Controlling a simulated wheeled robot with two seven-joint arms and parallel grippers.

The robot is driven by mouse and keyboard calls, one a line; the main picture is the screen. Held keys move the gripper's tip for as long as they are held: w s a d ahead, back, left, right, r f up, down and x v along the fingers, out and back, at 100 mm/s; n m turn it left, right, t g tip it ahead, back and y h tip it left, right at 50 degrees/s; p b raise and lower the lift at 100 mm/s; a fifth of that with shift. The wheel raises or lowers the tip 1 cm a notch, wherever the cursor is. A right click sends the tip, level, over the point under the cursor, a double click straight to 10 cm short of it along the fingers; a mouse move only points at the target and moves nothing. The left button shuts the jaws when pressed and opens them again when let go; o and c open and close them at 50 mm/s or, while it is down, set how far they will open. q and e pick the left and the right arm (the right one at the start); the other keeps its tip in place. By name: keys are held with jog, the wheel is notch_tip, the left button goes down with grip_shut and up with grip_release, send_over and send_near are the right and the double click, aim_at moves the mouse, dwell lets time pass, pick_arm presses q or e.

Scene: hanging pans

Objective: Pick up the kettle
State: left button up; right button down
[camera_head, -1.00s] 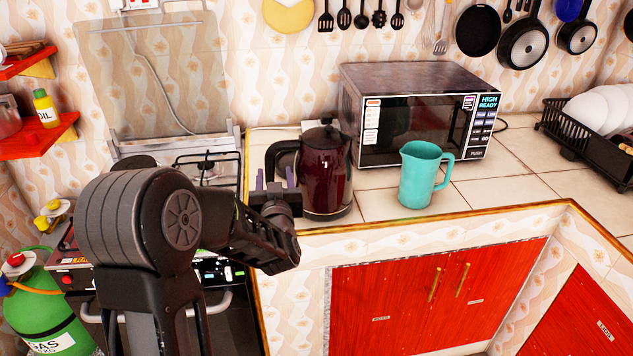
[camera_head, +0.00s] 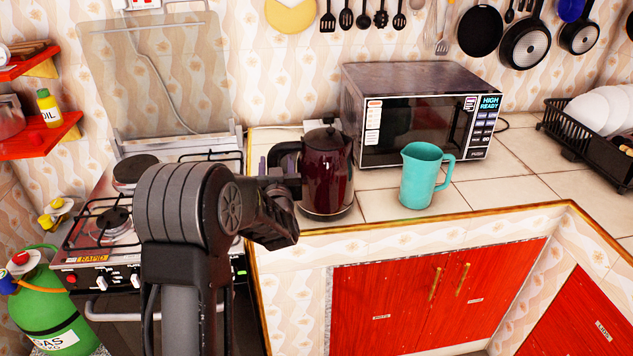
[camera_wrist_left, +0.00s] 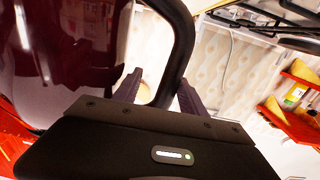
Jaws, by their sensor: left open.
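The kettle (camera_head: 328,178) is dark red with a black lid and a black handle on its left side. It stands upright on the tiled counter, left of the microwave. My left gripper (camera_head: 270,168) is at the handle side of the kettle. In the left wrist view the kettle body (camera_wrist_left: 68,50) fills the upper left, and its handle (camera_wrist_left: 178,55) passes down between the two open purple-grey fingers (camera_wrist_left: 160,92). Whether a finger touches the handle I cannot tell. My right gripper is not in view.
A teal jug (camera_head: 420,178) stands right of the kettle, in front of the microwave (camera_head: 420,112). A gas stove (camera_head: 105,222) is on the left, with a green gas bottle (camera_head: 48,300) beside it. A dish rack (camera_head: 590,135) stands at far right. Counter tiles (camera_head: 510,188) right of the jug are clear.

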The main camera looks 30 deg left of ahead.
pick_arm(q)
jog(key=shift+c, duration=0.4)
grip_shut()
dwell(0.4)
dwell(0.8)
